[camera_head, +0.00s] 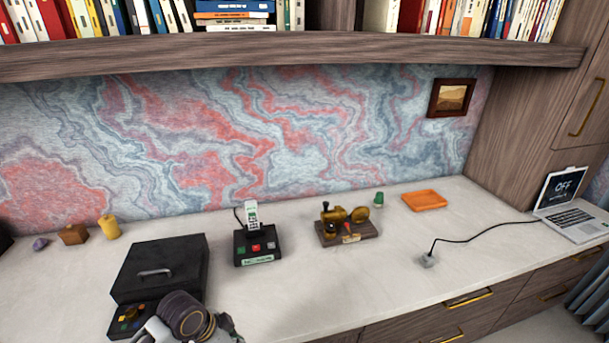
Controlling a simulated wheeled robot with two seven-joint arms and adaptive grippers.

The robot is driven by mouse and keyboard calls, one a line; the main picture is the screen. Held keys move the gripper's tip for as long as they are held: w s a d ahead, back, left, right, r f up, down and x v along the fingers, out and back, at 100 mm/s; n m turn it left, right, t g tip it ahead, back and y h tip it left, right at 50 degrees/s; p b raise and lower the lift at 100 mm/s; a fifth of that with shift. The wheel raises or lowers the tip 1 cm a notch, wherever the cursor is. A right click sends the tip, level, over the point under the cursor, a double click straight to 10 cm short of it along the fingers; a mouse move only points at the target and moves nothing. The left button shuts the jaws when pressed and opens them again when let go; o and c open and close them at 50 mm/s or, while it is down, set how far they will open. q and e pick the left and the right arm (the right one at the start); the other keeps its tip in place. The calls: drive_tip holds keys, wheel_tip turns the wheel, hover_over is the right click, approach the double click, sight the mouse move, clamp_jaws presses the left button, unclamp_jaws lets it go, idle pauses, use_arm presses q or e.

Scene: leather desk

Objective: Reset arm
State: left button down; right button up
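Part of an arm of mine, apparently the left one with its gripper (188,322), shows at the bottom left edge. It is cut off by the frame and foreshortened, so its fingers cannot be made out. It lies in front of a black box (160,265) with a grey handle and covers part of a panel with coloured buttons (130,318). Whether it touches them cannot be told. My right gripper is not in view.
On the pale desk (330,290) stand a black phone base (257,247), a brass device (345,222), an orange tray (425,200), a grey plug block (428,260) with a cable, and a laptop (570,212) reading "OFF". A bookshelf (300,50) overhangs the back. The front middle is clear.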

use_arm(q)
drive_tip(key=s+a+r+n+t+y, duration=0.1)
drive_tip(key=s+a+r+n+y, duration=0.2)
drive_tip(key=s+n, duration=0.6)
wheel_tip(320, 180, down, 34)
drive_tip(key=s+g, duration=0.1)
drive_tip(key=s, duration=0.2)
drive_tip(key=s+a+f, duration=0.2)
drive_tip(key=s+f, duration=0.7)
drive_tip(key=s, duration=0.1)
drive_tip(key=s+a+f+g, duration=0.1)
drive_tip(key=s+a+f, duration=0.1)
drive_tip(key=s+f, duration=0.8)
drive_tip(key=shift+s+a+f, duration=0.25)
drive_tip(key=shift+s+a, duration=0.05)
drive_tip(key=shift+s, duration=0.5)
drive_tip(key=shift+s, duration=0.1)
idle(0.5)
